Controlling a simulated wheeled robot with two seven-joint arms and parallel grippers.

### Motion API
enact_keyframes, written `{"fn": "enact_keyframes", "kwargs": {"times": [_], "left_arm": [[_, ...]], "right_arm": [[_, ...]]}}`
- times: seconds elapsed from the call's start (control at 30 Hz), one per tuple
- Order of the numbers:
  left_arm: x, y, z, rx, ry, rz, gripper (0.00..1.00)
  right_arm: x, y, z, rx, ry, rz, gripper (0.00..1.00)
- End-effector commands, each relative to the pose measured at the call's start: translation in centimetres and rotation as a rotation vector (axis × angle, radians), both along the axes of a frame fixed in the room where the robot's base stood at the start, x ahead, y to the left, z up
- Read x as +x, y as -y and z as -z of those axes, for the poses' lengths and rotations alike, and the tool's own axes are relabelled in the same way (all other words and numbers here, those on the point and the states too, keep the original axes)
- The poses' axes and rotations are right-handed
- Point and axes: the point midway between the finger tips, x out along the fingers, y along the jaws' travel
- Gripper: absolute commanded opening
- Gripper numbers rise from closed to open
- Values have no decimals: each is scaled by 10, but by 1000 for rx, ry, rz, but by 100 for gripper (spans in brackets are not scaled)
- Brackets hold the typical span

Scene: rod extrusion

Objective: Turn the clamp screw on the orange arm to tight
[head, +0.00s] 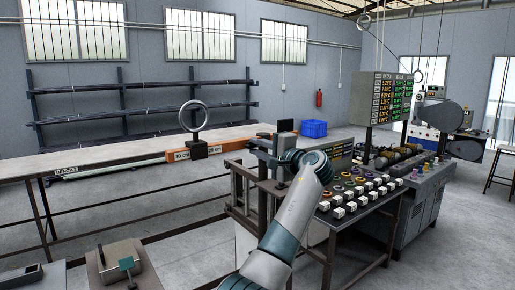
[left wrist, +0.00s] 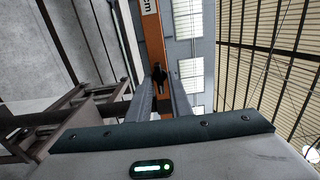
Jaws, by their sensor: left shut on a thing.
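In the left wrist view the orange arm (left wrist: 153,35) runs down from the top edge. My left gripper (head: 258,150) is at the right end of this arm. In the left wrist view its fingers (left wrist: 161,82) are shut on a small dark clamp screw (left wrist: 160,74) in front of the orange arm. The screw's turn angle cannot be told. In the head view the gripper and wrist hide the screw. My right gripper is not in view.
A metal ring (head: 195,116) stands on a black block on the arm. The long bench (head: 110,155) lies behind. A control table with several knobs and white blocks (head: 338,213) stands close to the right of my arm. A dark upright frame (head: 240,195) is just below the gripper.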

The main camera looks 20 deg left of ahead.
Motion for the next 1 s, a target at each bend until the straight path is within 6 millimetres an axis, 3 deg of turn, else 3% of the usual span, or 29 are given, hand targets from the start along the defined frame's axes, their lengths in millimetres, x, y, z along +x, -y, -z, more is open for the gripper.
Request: {"fn": "enact_keyframes", "kwargs": {"times": [0.03, 0.07, 0.1, 0.57, 0.77, 1.0], "left_arm": [[0, 1, -1, 1, 2, 3, 0], [0, 1, -1, 1, 2, 3, 23], [0, 1, -1, 1, 2, 3, 27], [-3, 6, 1, 0, 1, 2, 27], [-16, 23, 3, -1, 3, 3, 27], [-43, 58, 5, -1, 3, 4, 27]], "right_arm": [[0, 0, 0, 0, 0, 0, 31], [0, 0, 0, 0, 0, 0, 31], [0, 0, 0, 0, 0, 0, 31], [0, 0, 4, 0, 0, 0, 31], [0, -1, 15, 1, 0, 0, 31], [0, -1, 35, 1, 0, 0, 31]]}}
